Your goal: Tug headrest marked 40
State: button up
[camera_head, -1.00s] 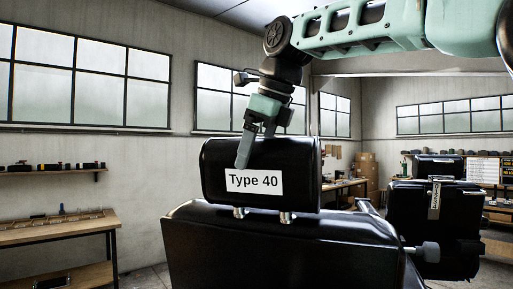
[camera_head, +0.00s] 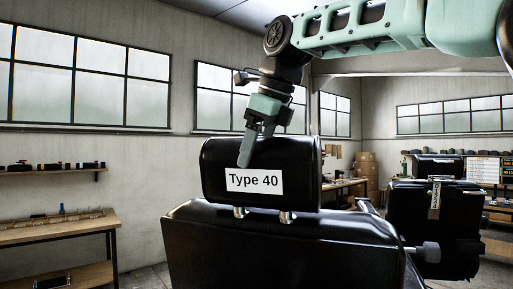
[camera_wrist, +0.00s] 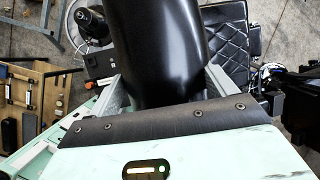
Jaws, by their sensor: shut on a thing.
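The black headrest (camera_head: 300,160) with a white label reading "Type 40" (camera_head: 254,181) sits on short metal posts just above the black chair back (camera_head: 280,245). My gripper (camera_head: 250,150) comes down from above with one finger against the headrest's front, above the label. The other finger is hidden behind the headrest in the head view. In the wrist view the headrest (camera_wrist: 165,50) lies between the two grey fingers, which press on its sides.
A second black chair (camera_head: 435,225) with a tag stands at the right. A wooden bench (camera_head: 60,230) and a shelf (camera_head: 50,171) are along the left wall. A workbench and boxes (camera_head: 367,170) are at the back.

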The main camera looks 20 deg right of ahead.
jog(key=shift+r, duration=0.5)
dwell(0.5)
jog(key=shift+f, duration=0.45)
dwell(0.3)
jog(key=o, duration=1.3)
jog(key=shift+o, duration=0.4)
jog(key=shift+f, duration=0.2)
jog(key=p+v, duration=0.1)
jog(key=v, duration=1.6)
jog(key=shift+r, duration=0.4)
jog(key=shift+s, duration=0.1)
